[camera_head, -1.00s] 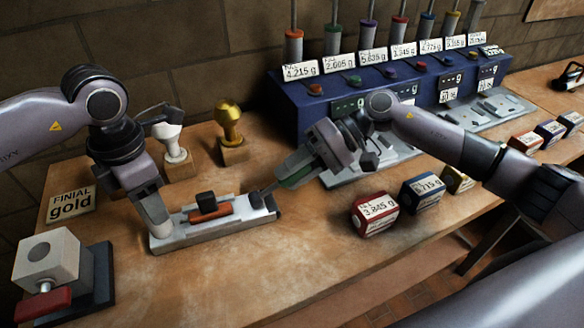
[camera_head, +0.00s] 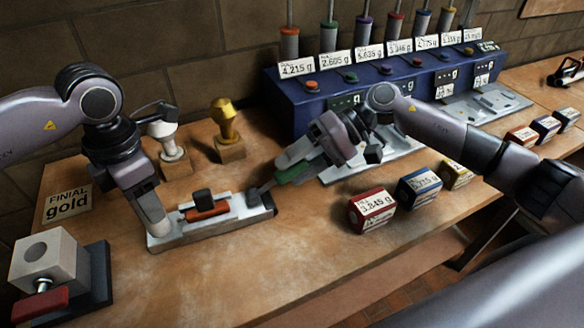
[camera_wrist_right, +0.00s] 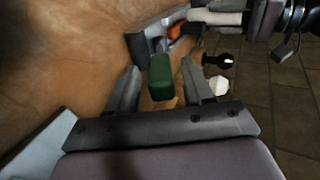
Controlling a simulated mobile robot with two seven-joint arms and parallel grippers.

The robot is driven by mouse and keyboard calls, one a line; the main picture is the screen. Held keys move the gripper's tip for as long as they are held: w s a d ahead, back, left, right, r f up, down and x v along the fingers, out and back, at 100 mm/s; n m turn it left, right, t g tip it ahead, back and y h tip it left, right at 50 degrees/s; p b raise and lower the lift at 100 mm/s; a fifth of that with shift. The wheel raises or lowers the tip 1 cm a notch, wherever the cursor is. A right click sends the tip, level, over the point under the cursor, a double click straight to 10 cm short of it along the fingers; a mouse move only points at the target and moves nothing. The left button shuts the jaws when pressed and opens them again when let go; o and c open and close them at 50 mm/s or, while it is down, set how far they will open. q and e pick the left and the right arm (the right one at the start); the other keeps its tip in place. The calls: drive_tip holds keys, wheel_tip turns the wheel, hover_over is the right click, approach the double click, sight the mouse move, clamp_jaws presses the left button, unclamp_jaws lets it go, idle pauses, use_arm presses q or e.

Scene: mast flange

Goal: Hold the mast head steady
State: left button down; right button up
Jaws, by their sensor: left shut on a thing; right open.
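I cannot tell for certain which part is the mast head. My left gripper (camera_head: 154,226) points down at the fixture's left end and is shut on a part there, which its fingers hide. My right gripper (camera_head: 268,186) is open beside the fixture's right end. In the right wrist view a green block (camera_wrist_right: 160,77) shows between its spread fingers, with a gap on each side; the fixture lies beyond, partly hidden.
A white finial (camera_head: 168,137) and a gold finial (camera_head: 226,121) stand on wooden blocks behind the fixture. A grey block with a red handle (camera_head: 40,302) is front left. A blue dispenser rack (camera_head: 290,108) stands behind my right arm. Labelled red (camera_head: 371,210) and blue boxes (camera_head: 419,191) stand right.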

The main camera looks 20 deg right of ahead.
drive_tip(key=v, duration=1)
drive_tip(key=shift+d, duration=0.3)
drive_tip(key=shift+r, duration=0.15)
use_arm(q)
drive_tip(key=shift+c, duration=2.4)
unclamp_jaws()
